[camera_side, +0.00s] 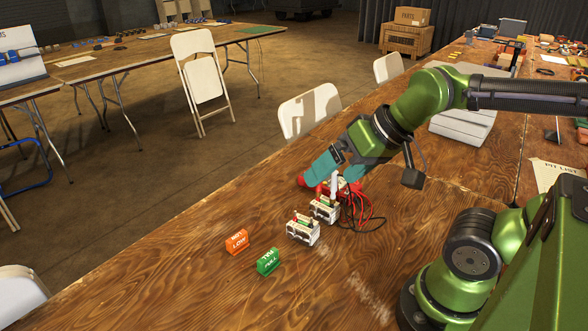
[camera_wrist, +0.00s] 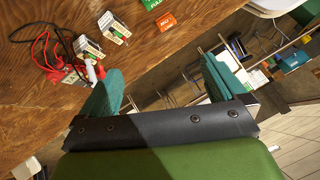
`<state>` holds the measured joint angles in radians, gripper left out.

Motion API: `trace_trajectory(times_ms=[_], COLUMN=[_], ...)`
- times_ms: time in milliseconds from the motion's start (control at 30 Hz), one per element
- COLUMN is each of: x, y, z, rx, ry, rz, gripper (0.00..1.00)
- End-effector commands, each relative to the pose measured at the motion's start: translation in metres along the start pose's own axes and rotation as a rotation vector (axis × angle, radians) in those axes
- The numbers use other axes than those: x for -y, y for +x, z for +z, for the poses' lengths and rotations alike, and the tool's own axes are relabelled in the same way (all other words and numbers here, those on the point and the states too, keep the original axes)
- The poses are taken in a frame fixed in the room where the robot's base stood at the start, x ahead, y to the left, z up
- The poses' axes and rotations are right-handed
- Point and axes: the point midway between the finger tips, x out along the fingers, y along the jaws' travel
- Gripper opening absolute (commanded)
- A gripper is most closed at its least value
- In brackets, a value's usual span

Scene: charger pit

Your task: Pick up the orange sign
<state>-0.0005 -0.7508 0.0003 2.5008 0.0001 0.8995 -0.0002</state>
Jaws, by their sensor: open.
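The orange sign (camera_side: 237,241) stands upright on the wooden table in the side view, with white lettering. It also shows near the top of the wrist view (camera_wrist: 166,22). The green sign (camera_side: 268,262) stands beside it, to its lower right; only part of it (camera_wrist: 150,4) shows at the top edge of the wrist view. My gripper (camera_side: 322,171) is above the table, up and to the right of the orange sign and apart from it. In the wrist view my gripper (camera_wrist: 160,75) has its teal fingers wide apart, with nothing between them.
Two white battery-like blocks (camera_side: 303,229) (camera_side: 324,209) stand between the signs and my gripper. A red charger (camera_wrist: 72,76) with red and black cables lies beside them. White folding chairs (camera_side: 309,111) stand along the table's far edge. The table left of the orange sign is clear.

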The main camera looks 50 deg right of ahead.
Motion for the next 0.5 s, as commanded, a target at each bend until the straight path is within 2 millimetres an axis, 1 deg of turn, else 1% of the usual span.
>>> trace_trajectory(times_ms=[333,433,500], x=[0.0,0.001,0.004], y=[0.002,0.012,0.022], z=[0.001,0.004,0.0], rx=[0.008,0.055,0.096], ry=[-0.002,-0.005,-0.015], rz=[0.001,0.013,0.026], gripper=[0.89,0.89,0.89])
